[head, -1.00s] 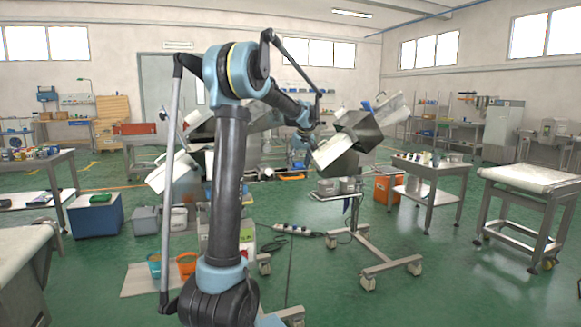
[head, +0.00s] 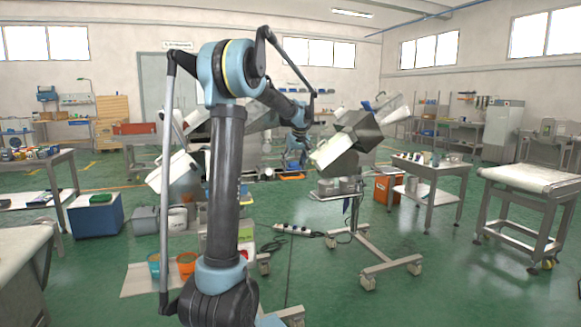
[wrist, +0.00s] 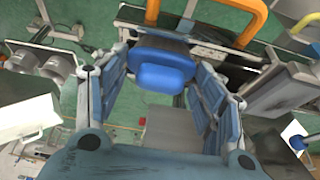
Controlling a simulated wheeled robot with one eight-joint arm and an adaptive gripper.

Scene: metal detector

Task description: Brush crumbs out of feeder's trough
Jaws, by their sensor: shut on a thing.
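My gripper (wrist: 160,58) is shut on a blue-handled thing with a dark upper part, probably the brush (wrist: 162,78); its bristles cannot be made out. In the head view my gripper (head: 296,150) hangs at the end of my arm, left of a grey metal box with pale chute-like parts (head: 358,132) on a wheeled stand. This may be the feeder, but I cannot tell for sure. A grey open-sided metal part (wrist: 285,90) lies right of my gripper in the wrist view. No crumbs can be made out.
A wheeled steel table (head: 432,168) and a pale-topped conveyor (head: 530,178) stand to the right. A blue box (head: 95,215) and orange bucket (head: 186,262) are on the floor at left. A power strip with cables (head: 295,230) lies on the green floor.

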